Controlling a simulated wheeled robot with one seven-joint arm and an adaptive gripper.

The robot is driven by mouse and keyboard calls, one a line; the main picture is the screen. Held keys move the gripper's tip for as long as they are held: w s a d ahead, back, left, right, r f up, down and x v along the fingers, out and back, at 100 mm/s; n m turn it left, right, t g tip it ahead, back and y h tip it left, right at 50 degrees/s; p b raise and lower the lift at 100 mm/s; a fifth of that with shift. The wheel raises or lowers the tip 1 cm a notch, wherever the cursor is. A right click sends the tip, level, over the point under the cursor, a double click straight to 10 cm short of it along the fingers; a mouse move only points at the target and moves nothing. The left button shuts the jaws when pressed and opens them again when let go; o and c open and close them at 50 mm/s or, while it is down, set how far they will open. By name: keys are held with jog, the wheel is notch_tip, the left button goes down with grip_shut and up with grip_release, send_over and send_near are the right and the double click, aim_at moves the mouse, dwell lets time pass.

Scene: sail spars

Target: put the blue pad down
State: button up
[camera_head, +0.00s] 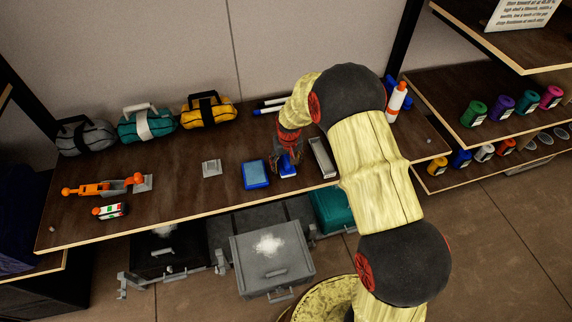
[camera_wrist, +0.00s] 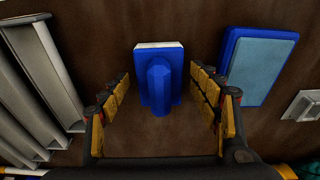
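The blue pad (camera_head: 287,171) has a raised blue grip and a white strip along one edge. In the head view it is at the shelf top just below my gripper (camera_head: 286,157), which partly hides it. In the wrist view the blue pad (camera_wrist: 158,82) lies between the two fingers of my gripper (camera_wrist: 161,90). The yellow-padded fingers are spread, with dark wood showing between them and the pad on both sides. The gripper looks open and not touching it. The pad appears to rest on the wood.
A blue tray with a lighter top (camera_head: 256,175) lies just left of the pad. A grey channelled holder (camera_head: 322,158) stands close on the right. A small grey block (camera_head: 211,168) is farther left. Bags (camera_head: 146,123) line the back; bare wood lies in front.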

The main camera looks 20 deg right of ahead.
jog(key=r, duration=0.3)
jog(key=s+r, duration=0.1)
jog(key=r, duration=0.3)
jog(key=r+p, duration=0.1)
jog(key=r, duration=0.3)
jog(key=shift+s+r, duration=0.15)
jog(key=shift+s, duration=0.15)
notch_tip(320, 180, up, 8)
send_over(287, 164)
jog(key=s, duration=0.3)
jog(key=s+r+t, duration=0.2)
jog(key=s+r, duration=0.7)
jog(key=r, duration=0.3)
jog(key=s+r+t, duration=0.1)
jog(key=s+r, duration=0.2)
jog(key=s, duration=0.7)
jog(key=s+r+t, duration=0.1)
jog(key=s+r, duration=0.2)
jog(key=s, duration=0.7)
jog(key=shift+s+r, duration=0.15)
jog(key=shift+r, duration=0.05)
jog(key=shift+d+f, duration=0.1)
notch_tip(287, 164, down, 5)
jog(key=b, duration=0.5)
jog(key=shift+f, duration=0.1)
